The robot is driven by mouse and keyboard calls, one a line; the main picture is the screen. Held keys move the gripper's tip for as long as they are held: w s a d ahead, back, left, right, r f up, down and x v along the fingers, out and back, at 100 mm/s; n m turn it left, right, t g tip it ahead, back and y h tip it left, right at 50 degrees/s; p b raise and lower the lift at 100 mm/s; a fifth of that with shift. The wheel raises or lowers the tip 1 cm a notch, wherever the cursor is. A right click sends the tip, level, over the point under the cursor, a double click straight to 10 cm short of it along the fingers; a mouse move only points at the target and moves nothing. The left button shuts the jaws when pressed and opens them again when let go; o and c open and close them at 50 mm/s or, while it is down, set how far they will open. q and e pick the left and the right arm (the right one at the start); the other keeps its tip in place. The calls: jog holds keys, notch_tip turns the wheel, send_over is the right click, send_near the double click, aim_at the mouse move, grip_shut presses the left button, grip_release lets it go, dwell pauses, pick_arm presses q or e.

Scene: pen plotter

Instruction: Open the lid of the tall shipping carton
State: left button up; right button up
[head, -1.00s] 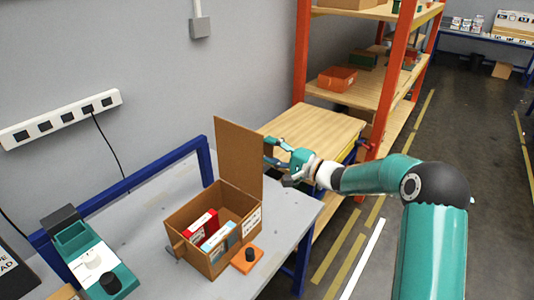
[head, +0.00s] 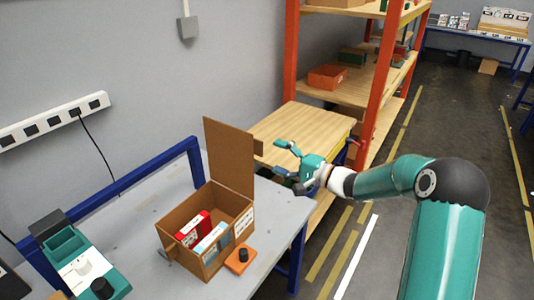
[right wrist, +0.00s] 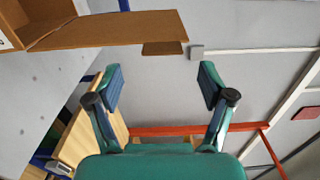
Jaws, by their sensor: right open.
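The tall brown shipping carton (head: 186,258) stands on the grey table with its top open. Its lid (head: 229,158) stands up near vertical at the back edge, with a small tab (head: 258,148) sticking out on the right. A red box (head: 194,230) and a light blue box (head: 213,240) show inside. My right gripper (head: 279,158) is open and empty, to the right of the tab and apart from it. In the right wrist view, the lid (right wrist: 120,30) and its tab (right wrist: 162,48) lie beyond the open fingers (right wrist: 160,78). My left gripper is out of view.
An orange block with a black knob (head: 241,258) sits right beside the carton. A teal device (head: 75,262) stands at the left. A blue rail (head: 125,190) runs behind. A wooden surface (head: 300,130) and an orange-framed shelf (head: 372,90) stand beyond my right gripper.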

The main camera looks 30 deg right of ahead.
jog(key=v, duration=0.6)
jog(key=shift+s, duration=0.25)
jog(key=shift+f, duration=0.1)
